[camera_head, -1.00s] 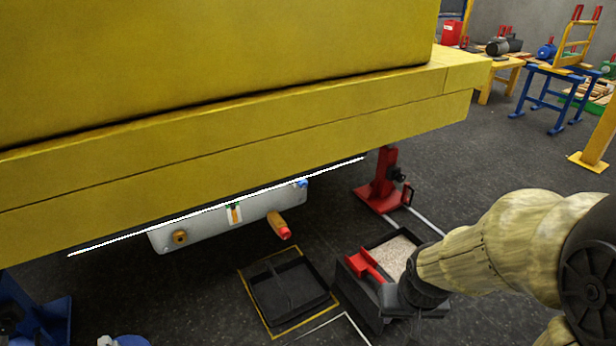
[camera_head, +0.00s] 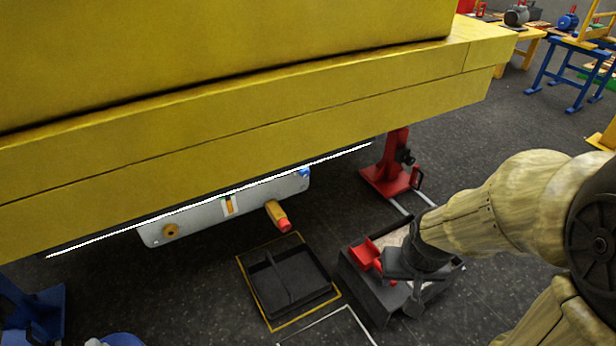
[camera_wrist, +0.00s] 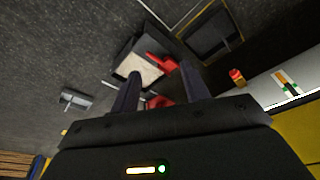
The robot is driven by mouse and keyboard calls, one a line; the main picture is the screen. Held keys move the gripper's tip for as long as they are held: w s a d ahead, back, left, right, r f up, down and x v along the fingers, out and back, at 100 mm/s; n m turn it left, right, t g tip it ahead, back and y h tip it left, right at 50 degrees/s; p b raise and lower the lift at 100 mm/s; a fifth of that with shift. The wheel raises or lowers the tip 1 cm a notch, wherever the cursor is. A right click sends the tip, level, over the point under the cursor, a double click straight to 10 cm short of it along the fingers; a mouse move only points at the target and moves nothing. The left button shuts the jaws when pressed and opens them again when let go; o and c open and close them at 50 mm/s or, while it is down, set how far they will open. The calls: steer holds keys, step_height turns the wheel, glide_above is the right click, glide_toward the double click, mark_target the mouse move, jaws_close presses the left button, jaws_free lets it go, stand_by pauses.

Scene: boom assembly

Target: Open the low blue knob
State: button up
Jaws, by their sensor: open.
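The small blue knob (camera_head: 303,173) is at the upper right end of a pale grey tank (camera_head: 195,222) under the yellow boom. The boom's lower edge is close above it. I cannot make the knob out in the wrist view. My gripper (camera_head: 400,284) is open and empty, to the right of and below the knob, over a dark sand box. In the wrist view its two fingers (camera_wrist: 160,88) point toward the floor and the box, with nothing between them. The grey tank also shows at the right of the wrist view (camera_wrist: 262,91).
An orange fitting with a red tip (camera_head: 278,215) sticks out from the tank. The yellow boom (camera_head: 250,130) overhangs it. A red stand (camera_head: 391,170) is behind the sand box (camera_head: 362,292). A black tray (camera_head: 287,285) lies on the floor to the left.

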steer(key=shift+o, duration=0.3)
steer(key=w+d+f+n+t+b, duration=0.1)
steer(key=w+d+f+n, duration=0.1)
steer(key=w+f, duration=0.4)
steer(key=shift+w+d+n+t+h+b, duration=0.2)
steer(key=shift+w+n+t+h+b, duration=0.15)
steer(key=shift+w, duration=0.7)
steer(key=w+d+f+n+t+h+b, duration=0.1)
steer(key=w+d+f+n+t+h, duration=0.2)
steer(key=w, duration=0.4)
steer(key=w+d+f+n+t+h+b, duration=0.1)
steer(key=w+d+f+n+t+b, duration=0.1)
steer(key=w+d+f+n, duration=0.3)
steer(key=w+a+f+n+t+b, duration=0.1)
steer(key=w+a+n+t+b, duration=0.15)
steer(key=w+n+t, duration=0.5)
steer(key=w+a+n+g+y, duration=0.1)
steer(key=w+a+n+y, duration=0.1)
steer(key=a+n+y, duration=0.5)
steer(key=w+a+n+y+b, duration=0.1)
steer(key=a+n+y, duration=0.6)
steer(key=a+n, duration=0.7)
steer(key=w+n, duration=0.1)
steer(key=n, duration=0.4)
steer(key=shift+a+f+g+b, duration=0.15)
steer(key=shift+f+g+b, duration=0.15)
steer(key=shift+g, duration=0.1)
steer(key=shift+w+y, duration=0.15)
steer(key=shift+y, duration=0.1)
